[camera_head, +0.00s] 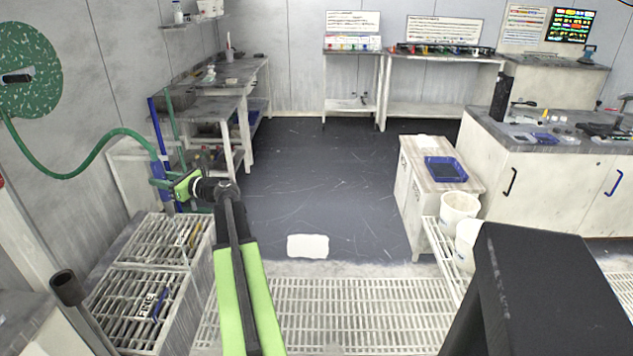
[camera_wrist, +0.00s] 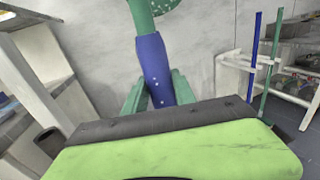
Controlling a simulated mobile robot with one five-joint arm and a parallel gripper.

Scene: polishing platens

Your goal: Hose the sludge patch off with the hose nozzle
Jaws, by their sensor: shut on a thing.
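My gripper (camera_head: 162,174) is stretched out at the left, in front of the wall. In the wrist view its green fingers (camera_wrist: 157,92) are shut on the blue hose nozzle (camera_wrist: 152,62), one on each side of it. The green hose (camera_wrist: 141,14) runs up from the nozzle. In the head view the hose (camera_head: 88,166) sags from the green reel (camera_head: 30,60) on the left wall to my gripper. A pale patch (camera_head: 308,246) with rounded corners lies on the dark floor, well right of my gripper. I cannot tell for sure that it is the sludge.
Slatted bins (camera_head: 140,300) stand at the lower left. A pale grating (camera_head: 350,305) crosses the front floor. A cabinet with a blue tray (camera_head: 445,168) and white buckets (camera_head: 458,212) stand right. Blue and green poles (camera_wrist: 253,60) lean near the gripper.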

